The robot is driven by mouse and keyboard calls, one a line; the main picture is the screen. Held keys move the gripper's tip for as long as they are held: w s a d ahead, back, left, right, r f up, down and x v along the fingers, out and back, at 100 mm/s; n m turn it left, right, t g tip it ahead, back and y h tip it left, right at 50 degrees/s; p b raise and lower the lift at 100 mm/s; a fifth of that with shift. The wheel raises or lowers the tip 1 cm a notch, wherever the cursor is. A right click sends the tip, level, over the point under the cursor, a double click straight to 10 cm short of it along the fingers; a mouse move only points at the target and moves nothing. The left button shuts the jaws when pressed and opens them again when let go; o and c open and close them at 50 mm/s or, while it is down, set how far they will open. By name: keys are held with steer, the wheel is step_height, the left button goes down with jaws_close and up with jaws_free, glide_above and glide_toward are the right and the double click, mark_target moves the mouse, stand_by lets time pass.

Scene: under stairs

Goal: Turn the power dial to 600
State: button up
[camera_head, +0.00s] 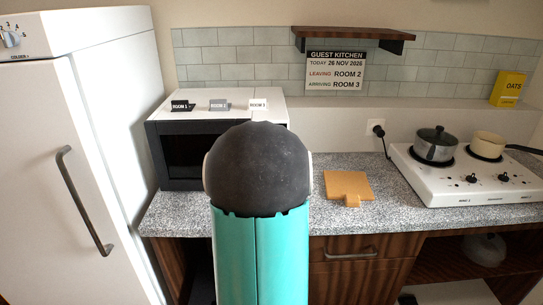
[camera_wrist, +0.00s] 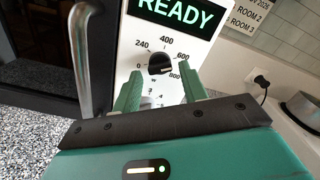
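The power dial (camera_wrist: 160,63) is a round black knob on the white control panel of the microwave. Printed numbers 240, 400, 600 and 800 stand around it. I cannot clearly tell which number its pointer faces. A display above it reads READY in green (camera_wrist: 178,13). My gripper (camera_wrist: 160,72) is open, its two green fingers apart, with the tips left and right of the dial's lower part. I cannot tell whether they touch it. In the head view the microwave (camera_head: 160,131) stands on the counter; my arm hides its panel and my gripper.
A metal door handle (camera_wrist: 80,60) sticks out left of the panel. Room signs (camera_head: 219,104) stand on the microwave. A wooden board (camera_head: 348,186) and a hob (camera_head: 440,190) with two pots lie to the right. A fridge (camera_head: 75,160) stands left.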

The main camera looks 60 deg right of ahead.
steer(key=shift+o, duration=0.2)
steer(key=v, duration=1.3)
steer(key=shift+s+a, duration=0.2)
steer(key=shift+a, duration=0.1)
